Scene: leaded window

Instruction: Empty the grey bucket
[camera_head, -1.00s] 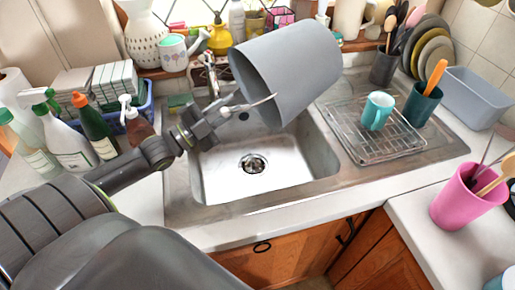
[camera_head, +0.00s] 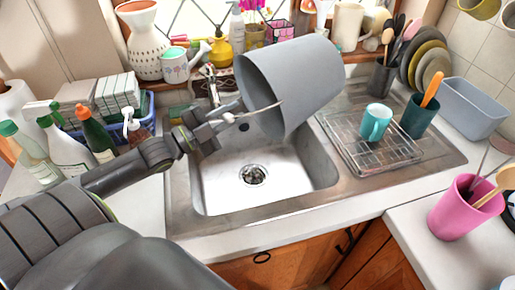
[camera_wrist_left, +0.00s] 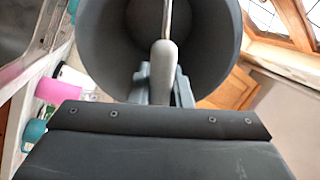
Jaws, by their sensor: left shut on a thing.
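The grey bucket (camera_head: 295,80) is held tilted on its side above the sink (camera_head: 262,175), its mouth facing left and slightly down towards the basin. My left gripper (camera_head: 226,117) is shut on the bucket's handle, a wire bail with a pale grip. In the left wrist view the handle grip (camera_wrist_left: 163,70) sits between my fingers, and the bucket's dark inside (camera_wrist_left: 200,50) shows behind it. I see no contents in the part of the inside that shows. The sink basin is bare around its drain. My right gripper is not in view.
A wire rack (camera_head: 370,145) with a teal mug (camera_head: 376,122) stands right of the basin. Spray bottles (camera_head: 65,145) and a blue basket (camera_head: 145,108) stand at left. A pink cup (camera_head: 455,208) is on the right counter. Vases and pots line the sill behind.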

